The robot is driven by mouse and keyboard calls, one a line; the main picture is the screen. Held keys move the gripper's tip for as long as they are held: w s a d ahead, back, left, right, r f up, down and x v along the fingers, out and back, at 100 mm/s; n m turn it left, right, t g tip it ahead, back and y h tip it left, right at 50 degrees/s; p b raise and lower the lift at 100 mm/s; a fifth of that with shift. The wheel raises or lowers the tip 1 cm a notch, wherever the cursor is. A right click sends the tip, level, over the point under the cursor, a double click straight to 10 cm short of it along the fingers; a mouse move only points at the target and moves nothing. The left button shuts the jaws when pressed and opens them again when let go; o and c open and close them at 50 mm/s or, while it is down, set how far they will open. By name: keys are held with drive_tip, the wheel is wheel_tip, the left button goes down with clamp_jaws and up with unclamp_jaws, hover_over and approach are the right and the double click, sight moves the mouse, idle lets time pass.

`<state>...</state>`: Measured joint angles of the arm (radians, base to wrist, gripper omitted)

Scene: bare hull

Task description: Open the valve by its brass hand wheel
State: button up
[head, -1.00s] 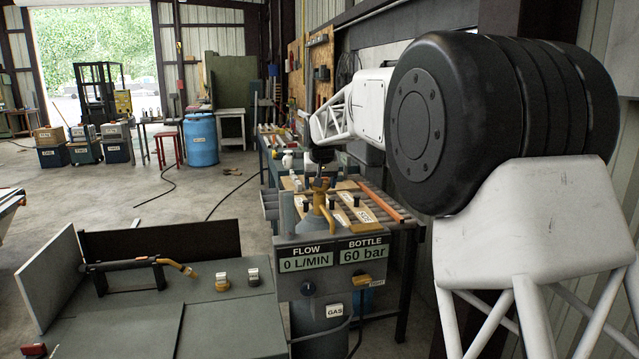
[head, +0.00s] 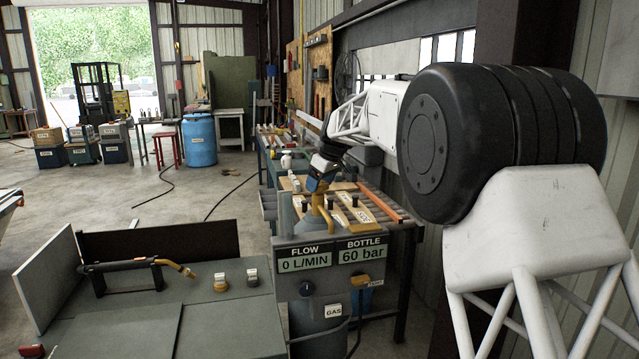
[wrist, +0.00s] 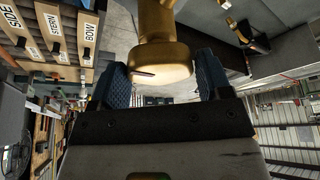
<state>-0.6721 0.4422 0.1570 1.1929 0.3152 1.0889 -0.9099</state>
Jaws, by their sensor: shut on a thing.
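The brass hand wheel (wrist: 160,65) sits between the two blue finger pads in the wrist view, at the top of its brass stem. My gripper (wrist: 162,82) is shut on it, with a pad on each side. In the head view my gripper (head: 322,174) comes down tilted onto the top of the valve and hides most of the wheel. The brass valve body (head: 319,205) shows below it, behind the panel. The flow display (head: 304,260) reads 0 L/MIN and the bottle display (head: 362,253) reads 60 bar.
A grey welding bench (head: 215,325) with a torch (head: 135,264) stands at the left front. Wooden boards with labels lie on a roller table (head: 385,195) just behind the valve. An orange bar (head: 381,203) lies to its right. Open floor lies to the left.

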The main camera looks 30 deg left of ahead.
drive_tip(key=n+g, duration=0.1)
drive_tip(key=n, duration=0.2)
drive_tip(key=n+g, duration=0.1)
drive_tip(key=n, duration=0.2)
drive_tip(key=shift+w+n, duration=0.2)
drive_tip(key=shift+n, duration=0.1)
drive_tip(key=n+g+h, duration=0.1)
drive_tip(key=n, duration=0.1)
drive_tip(key=n+g, duration=0.1)
drive_tip(key=n, duration=0.2)
drive_tip(key=shift+w+a+n+h, duration=0.1)
drive_tip(key=shift+n+h, duration=0.2)
drive_tip(key=shift+h, duration=0.1)
drive_tip(key=o, duration=0.9)
drive_tip(key=shift+v, duration=3.9)
